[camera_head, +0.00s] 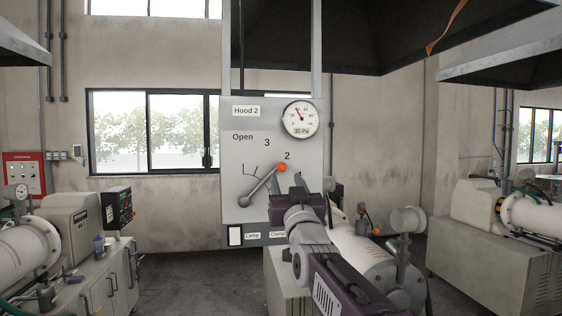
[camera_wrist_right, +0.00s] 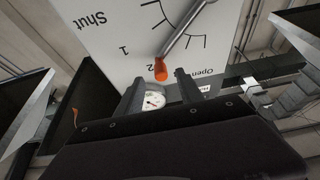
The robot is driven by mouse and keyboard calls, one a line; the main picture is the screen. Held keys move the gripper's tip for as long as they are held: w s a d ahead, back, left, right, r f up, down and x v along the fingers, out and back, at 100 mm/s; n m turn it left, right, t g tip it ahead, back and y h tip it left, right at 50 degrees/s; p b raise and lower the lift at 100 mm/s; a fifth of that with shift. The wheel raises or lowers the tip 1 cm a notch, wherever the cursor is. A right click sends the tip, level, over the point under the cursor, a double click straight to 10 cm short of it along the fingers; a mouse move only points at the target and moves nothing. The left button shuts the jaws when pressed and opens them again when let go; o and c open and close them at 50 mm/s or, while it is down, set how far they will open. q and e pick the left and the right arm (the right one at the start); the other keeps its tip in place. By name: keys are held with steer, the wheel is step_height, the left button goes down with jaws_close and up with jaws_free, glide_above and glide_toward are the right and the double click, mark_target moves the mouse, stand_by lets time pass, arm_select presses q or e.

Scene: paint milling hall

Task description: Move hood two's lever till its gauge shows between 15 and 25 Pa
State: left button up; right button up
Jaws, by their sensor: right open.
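The Hood 2 panel (camera_head: 240,185) is a grey board straight ahead. Its lever (camera_head: 262,186) slants up to the right, with its orange knob (camera_head: 282,167) near the mark 2. The round gauge (camera_head: 301,118) at the top right has a small display that seems to read 35 Pa. My right gripper (camera_head: 298,186) is open in front of the panel, just below and right of the knob. In the right wrist view the orange knob (camera_wrist_right: 161,70) shows just beyond the open fingertips (camera_wrist_right: 160,84); I cannot tell whether they touch it. My left gripper is out of view.
White mill cylinders stand at the left (camera_head: 25,245) and right (camera_head: 530,217). A dark hood (camera_head: 330,35) hangs above. Open floor lies left of the panel.

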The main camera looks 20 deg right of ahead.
mark_target(281, 167)
steer(key=p+x, duration=0.5)
steer(key=x, duration=0.2)
steer(key=shift+r, duration=0.25)
steer(key=shift+w+d+p, duration=0.15)
steer(key=shift+w+p, duration=0.2)
steer(key=shift+w, duration=0.1)
steer(key=shift+f, duration=0.1)
steer(key=shift+c, duration=0.8)
steer(key=shift+s, duration=0.1)
jaws_close()
